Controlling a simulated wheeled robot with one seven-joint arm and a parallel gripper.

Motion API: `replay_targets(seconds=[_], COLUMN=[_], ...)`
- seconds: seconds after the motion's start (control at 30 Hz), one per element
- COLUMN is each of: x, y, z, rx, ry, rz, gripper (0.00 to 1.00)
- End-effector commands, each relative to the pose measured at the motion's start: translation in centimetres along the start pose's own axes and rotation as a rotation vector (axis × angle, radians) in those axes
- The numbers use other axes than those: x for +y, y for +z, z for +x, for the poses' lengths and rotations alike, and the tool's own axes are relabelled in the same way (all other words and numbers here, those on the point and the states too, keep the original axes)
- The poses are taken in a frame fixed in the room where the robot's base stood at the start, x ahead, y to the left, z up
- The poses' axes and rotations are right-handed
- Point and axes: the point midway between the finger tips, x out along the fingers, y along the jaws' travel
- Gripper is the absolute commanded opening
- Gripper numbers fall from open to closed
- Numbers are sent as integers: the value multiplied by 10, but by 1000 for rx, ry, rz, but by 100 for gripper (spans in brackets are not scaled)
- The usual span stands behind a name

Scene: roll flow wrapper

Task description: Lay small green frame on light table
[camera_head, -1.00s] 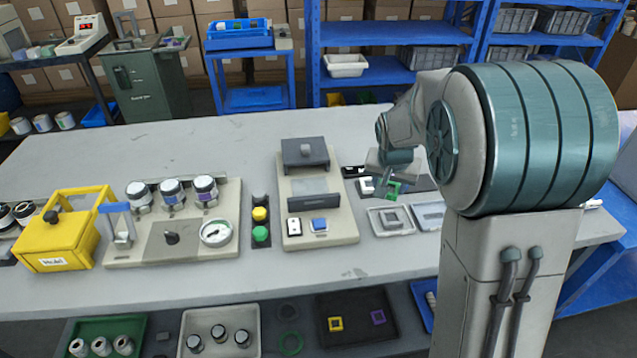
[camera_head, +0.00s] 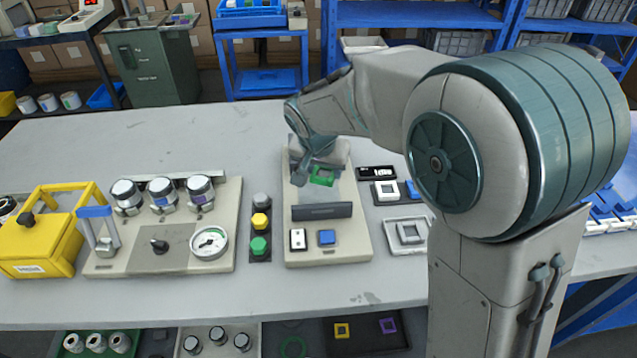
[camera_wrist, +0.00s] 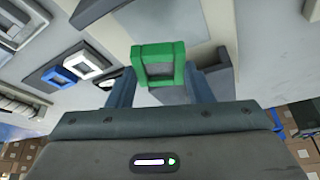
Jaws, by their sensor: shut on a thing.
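The small green square frame (camera_head: 323,176) is held by my gripper (camera_head: 312,170) above the back part of the beige device with the dark bar, at the middle of the table. In the wrist view the green frame (camera_wrist: 158,65) sits between my two fingers (camera_wrist: 160,85), upright in the picture, with its open centre showing. The light table (camera_head: 330,290) is pale grey and wide. My gripper and wrist hide much of the back of the beige device (camera_head: 327,245). I cannot tell the exact gap between the frame and the surface below.
Right of the device lie a white frame and a blue frame (camera_head: 411,190) and a grey tray (camera_head: 407,232). Left are stacked buttons (camera_head: 260,225), a gauge panel (camera_head: 208,242) and a yellow box (camera_head: 42,245). The table's front strip and back left are clear.

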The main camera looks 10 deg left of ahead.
Motion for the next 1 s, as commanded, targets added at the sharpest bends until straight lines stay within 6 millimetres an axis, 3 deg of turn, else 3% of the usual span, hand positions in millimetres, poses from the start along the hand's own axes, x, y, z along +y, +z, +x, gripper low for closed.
replay_targets(seconds=[0.23, 0.5, 0.87, 0.9, 0.93, 1.0], x=[-11, -10, -10, -10, -10, -10], y=[9, 22, 23, 22, 22, 22], z=[11, 43, 47, 45, 45, 45], rx=[0, -1, 0, 0, 0, 0], ry=[2, 4, 2, 2, 2, 2], rz=[4, 3, 5, 5, 5, 5], gripper=[25, 25, 25, 57, 66, 68])
